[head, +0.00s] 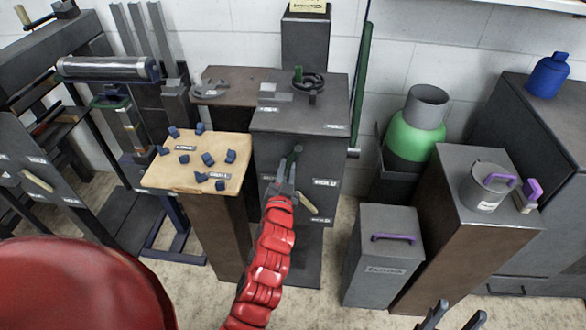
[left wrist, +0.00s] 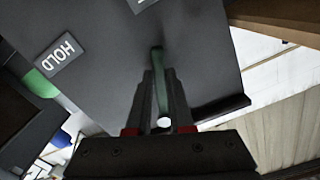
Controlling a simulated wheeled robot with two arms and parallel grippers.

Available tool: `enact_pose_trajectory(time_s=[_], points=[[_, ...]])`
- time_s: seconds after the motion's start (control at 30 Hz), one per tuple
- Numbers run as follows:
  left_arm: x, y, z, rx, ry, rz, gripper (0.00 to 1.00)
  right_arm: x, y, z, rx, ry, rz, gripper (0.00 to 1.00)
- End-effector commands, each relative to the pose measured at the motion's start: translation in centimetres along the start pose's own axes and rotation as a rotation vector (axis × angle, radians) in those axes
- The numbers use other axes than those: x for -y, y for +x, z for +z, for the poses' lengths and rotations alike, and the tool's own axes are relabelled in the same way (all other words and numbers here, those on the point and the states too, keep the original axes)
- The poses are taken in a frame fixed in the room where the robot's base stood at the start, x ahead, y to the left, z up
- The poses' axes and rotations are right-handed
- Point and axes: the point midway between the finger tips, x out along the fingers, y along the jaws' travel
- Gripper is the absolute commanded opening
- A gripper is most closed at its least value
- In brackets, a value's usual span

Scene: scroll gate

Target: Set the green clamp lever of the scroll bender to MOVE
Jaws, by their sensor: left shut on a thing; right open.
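The scroll bender is a dark grey cabinet (head: 268,158) with a round scroll former (head: 309,82) on top. A green lever (head: 293,155) sticks out of its front face, and it also shows in the left wrist view (left wrist: 158,62). My left gripper (head: 286,178) is shut on this lever, with a finger on each side of it in the left wrist view (left wrist: 160,85). A HOLD label (left wrist: 57,53) lies to the left in the left wrist view. I cannot read a MOVE label clearly. My right gripper (head: 450,315) is open and empty at the bottom right.
A wooden-topped stand (head: 160,182) with several small blue pieces is left of the cabinet. A cream handle (head: 307,202) sits low on its front. A grey bin (head: 383,262) and a brown pedestal (head: 462,220) stand to the right. A red rounded shape fills the lower left.

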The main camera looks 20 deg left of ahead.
Motion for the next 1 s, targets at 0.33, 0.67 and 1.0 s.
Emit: enact_pose_trajectory(time_s=[0.33, 0.67, 1.0], points=[[1.1, 0.0, 0.1, 0.007, 0.168, 0.001, 0.00, 0.0, 0.5, -0.1, 0.000, 0.000, 0.000, 0.57], [1.4, 0.0, 0.1, 0.007, 0.207, 0.001, 0.00, 0.0, 0.6, -0.1, 0.000, 0.000, 0.000, 0.57], [1.4, 0.0, 0.1, 0.006, 0.207, 0.000, 0.29, 0.0, 0.6, -0.1, 0.000, 0.000, 0.000, 0.57]])
